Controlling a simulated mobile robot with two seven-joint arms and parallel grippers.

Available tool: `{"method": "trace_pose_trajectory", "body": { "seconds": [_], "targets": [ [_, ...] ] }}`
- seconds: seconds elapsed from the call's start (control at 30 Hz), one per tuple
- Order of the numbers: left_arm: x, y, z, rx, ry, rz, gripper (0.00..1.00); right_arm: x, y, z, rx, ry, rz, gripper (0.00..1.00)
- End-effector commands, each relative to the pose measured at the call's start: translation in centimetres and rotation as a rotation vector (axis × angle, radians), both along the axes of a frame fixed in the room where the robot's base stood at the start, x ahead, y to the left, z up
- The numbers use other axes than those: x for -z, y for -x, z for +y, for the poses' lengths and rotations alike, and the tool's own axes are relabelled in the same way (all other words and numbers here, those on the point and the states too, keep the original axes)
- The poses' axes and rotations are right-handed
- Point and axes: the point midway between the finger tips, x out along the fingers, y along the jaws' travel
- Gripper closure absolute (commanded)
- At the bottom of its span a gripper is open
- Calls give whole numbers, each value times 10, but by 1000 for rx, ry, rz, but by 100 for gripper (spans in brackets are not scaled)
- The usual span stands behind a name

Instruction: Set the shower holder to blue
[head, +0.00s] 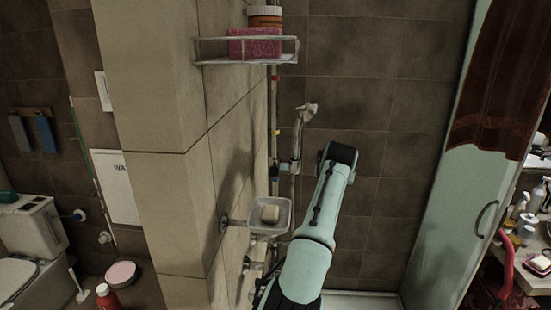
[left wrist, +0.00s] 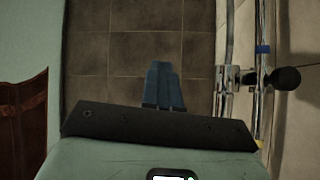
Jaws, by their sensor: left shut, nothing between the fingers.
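The shower holder (head: 287,167) is a chrome clamp on the vertical shower rail (head: 273,105), with a dark knob. The handset (head: 306,110) rises from it. The rail has a red band (head: 275,77) high up and a yellow band (head: 276,131) just above the holder. In the left wrist view, the holder (left wrist: 248,77) with its black knob (left wrist: 286,79) lies between a blue band (left wrist: 262,48) and the yellow band (left wrist: 258,145). My left gripper (left wrist: 162,66) is shut and empty, beside the rail and apart from it. Its fingers are hidden in the head view.
A soap dish (head: 270,222) juts from the wall below the holder. A wire shelf (head: 247,61) with a pink sponge (head: 254,43) is above. The tiled wall column (head: 165,150) is left of the rail; a pale green panel (head: 440,215) stands right.

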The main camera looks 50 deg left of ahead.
Motion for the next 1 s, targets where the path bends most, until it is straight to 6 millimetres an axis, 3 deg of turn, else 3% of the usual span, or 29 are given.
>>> {"method": "trace_pose_trajectory", "body": {
  "seconds": [0.03,0.13,0.23,0.37,0.57,1.0],
  "targets": [
    [-38,27,12,-29,-21,-2,100,-6,-6,0,0,0,-7,39],
    [-82,78,29,-92,-51,21,100,-10,-11,0,0,0,-13,39],
    [-110,116,39,-147,-65,35,100,-13,-15,0,0,0,-17,39],
    [-126,144,46,-187,-70,44,100,-15,-16,0,0,0,-19,39],
    [-118,144,57,-198,-70,53,100,-15,-16,0,0,0,-19,39],
    [-68,106,113,-198,-70,51,100,-24,-29,0,0,0,-32,39]
  ]
}}
